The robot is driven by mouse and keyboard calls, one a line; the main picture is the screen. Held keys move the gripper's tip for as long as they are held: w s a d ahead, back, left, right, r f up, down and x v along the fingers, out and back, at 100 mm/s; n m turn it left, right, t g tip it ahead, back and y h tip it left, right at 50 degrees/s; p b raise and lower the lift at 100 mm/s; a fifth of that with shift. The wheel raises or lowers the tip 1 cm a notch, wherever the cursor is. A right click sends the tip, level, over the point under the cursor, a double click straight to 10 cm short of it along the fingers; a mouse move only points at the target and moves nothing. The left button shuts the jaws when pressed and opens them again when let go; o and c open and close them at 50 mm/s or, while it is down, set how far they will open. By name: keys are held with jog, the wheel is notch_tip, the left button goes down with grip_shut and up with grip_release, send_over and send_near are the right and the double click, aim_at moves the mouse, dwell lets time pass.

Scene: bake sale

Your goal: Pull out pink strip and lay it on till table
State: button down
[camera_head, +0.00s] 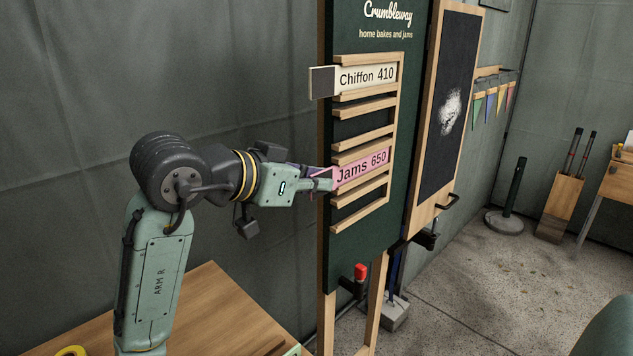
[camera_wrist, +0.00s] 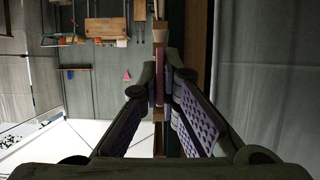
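The pink strip (camera_head: 362,168), lettered "Jams 650", sits in a lower slot of the wooden rack on the dark green board. Its left end is hidden behind my fingers. My gripper (camera_head: 330,180) is at that left end, at the rack's open left side. In the wrist view the narrow pink edge of the strip (camera_wrist: 159,92) lies between my two fingertips (camera_wrist: 159,80). The fingers lean in towards each other, with only a small space at the tips. I cannot tell whether they press on the strip. The till table is not clearly identifiable.
A cream strip (camera_head: 368,76), "Chiffon 410", sits in the top slot, its grey end sticking out left. A chalkboard (camera_head: 449,100) stands right of the green board (camera_head: 375,220). A wooden tabletop (camera_head: 215,310) is at the lower left. Grey wall (camera_head: 250,60) lies behind my arm.

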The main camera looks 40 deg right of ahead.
jog(key=s+a+p, duration=0.1)
jog(key=a, duration=1.6)
jog(key=shift+s+a, duration=0.2)
dwell(1.3)
dwell(0.5)
